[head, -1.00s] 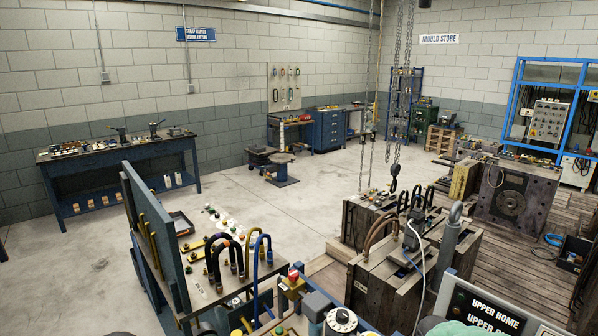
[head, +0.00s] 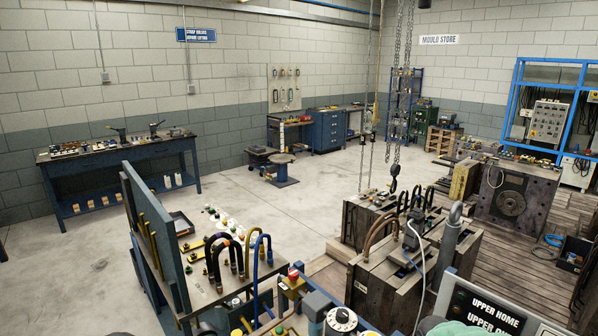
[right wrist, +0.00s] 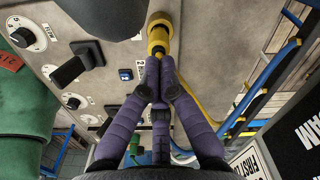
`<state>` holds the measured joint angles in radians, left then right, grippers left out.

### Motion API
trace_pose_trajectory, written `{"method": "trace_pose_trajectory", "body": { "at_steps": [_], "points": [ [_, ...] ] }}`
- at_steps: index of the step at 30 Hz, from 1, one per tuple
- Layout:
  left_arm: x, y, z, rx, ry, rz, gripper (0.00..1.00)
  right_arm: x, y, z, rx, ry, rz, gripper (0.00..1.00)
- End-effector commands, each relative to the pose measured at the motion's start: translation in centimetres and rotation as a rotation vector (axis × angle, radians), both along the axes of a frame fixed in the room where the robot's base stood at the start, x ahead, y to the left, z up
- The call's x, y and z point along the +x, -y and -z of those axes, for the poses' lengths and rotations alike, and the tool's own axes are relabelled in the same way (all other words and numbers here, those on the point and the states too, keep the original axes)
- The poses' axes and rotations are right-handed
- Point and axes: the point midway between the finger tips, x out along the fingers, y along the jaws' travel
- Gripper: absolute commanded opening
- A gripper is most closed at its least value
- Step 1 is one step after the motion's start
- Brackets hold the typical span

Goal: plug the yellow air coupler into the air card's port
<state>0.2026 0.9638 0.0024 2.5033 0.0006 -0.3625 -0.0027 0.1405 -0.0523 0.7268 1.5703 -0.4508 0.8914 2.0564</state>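In the right wrist view my right gripper (right wrist: 159,72) has its dark purple fingers drawn together at the yellow air coupler (right wrist: 159,44). The fingertips close on the coupler's narrow lower end. Its wider yellow collar shows beyond the tips, against a pale panel (right wrist: 110,60) with dials, which appears to be the air card. A label starting with "2" is partly hidden beside the fingers. I cannot tell whether the coupler is seated in a port, because its far end is at the picture's top edge. My left gripper is not in view.
Black switch handles (right wrist: 75,67) and a dial (right wrist: 24,35) stand out left of the fingers. Yellow and blue hoses (right wrist: 262,82) run along the right. In the head view, hooped hoses (head: 228,250) crowd the near bench, and wooden-sided moulds (head: 410,275) stand right.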

Motion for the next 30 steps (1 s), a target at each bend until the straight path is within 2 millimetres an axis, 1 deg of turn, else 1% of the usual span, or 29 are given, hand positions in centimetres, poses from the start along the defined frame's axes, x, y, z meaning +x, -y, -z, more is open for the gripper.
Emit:
{"method": "trace_pose_trajectory", "body": {
  "at_steps": [1, 5, 10, 30],
  "points": [
    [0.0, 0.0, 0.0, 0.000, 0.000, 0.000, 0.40, -0.2, -0.1, 0.3, 0.001, -0.008, -0.002, 0.00],
    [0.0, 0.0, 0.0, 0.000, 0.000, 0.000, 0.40, -0.3, -0.1, 0.4, 0.001, -0.010, -0.002, 0.00],
    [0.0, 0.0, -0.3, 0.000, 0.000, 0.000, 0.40, -0.3, -0.1, 0.0, 0.001, -0.012, -0.003, 0.00],
    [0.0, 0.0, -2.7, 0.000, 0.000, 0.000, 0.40, -0.2, -0.1, -4.2, 0.000, -0.006, -0.001, 0.00]
  ]
}}
